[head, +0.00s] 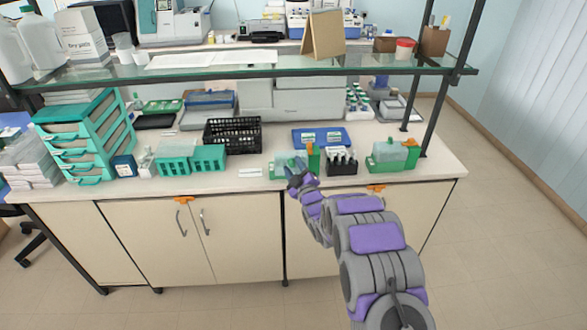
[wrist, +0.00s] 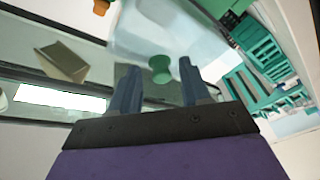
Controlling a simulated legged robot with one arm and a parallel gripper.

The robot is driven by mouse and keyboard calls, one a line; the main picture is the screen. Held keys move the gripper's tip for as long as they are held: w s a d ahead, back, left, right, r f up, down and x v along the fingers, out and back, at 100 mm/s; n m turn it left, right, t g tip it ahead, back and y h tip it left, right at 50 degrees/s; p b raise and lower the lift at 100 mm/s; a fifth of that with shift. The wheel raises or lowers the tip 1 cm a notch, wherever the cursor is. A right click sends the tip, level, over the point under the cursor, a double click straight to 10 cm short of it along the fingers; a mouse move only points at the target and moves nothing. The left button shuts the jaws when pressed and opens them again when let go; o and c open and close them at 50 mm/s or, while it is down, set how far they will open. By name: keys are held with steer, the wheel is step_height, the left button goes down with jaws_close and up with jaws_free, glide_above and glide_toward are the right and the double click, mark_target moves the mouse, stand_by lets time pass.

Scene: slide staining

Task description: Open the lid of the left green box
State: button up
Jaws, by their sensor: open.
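The left green box (head: 281,171) stands near the front edge of the bench in the head view, partly hidden by my gripper (head: 297,174). In the wrist view, its pale see-through lid (wrist: 135,43) fills the middle and appears down. A green knob (wrist: 160,69) on the lid shows between the fingertips of my gripper (wrist: 156,70). The fingers are apart, one on each side of the knob in the picture, with gaps visible. I cannot tell how far the fingertips are from the lid.
A black rack of bottles (head: 342,163) stands right of the box, then another green box (head: 390,158). A blue tray (head: 321,138) lies behind. Green racks (head: 191,160) and a black basket (head: 233,136) are at left. A glass shelf (head: 260,66) spans above the bench.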

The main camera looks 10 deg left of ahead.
steer(key=p+v, duration=0.3)
steer(key=v, duration=1.4)
steer(key=shift+f, duration=0.2)
steer(key=shift+s, duration=0.1)
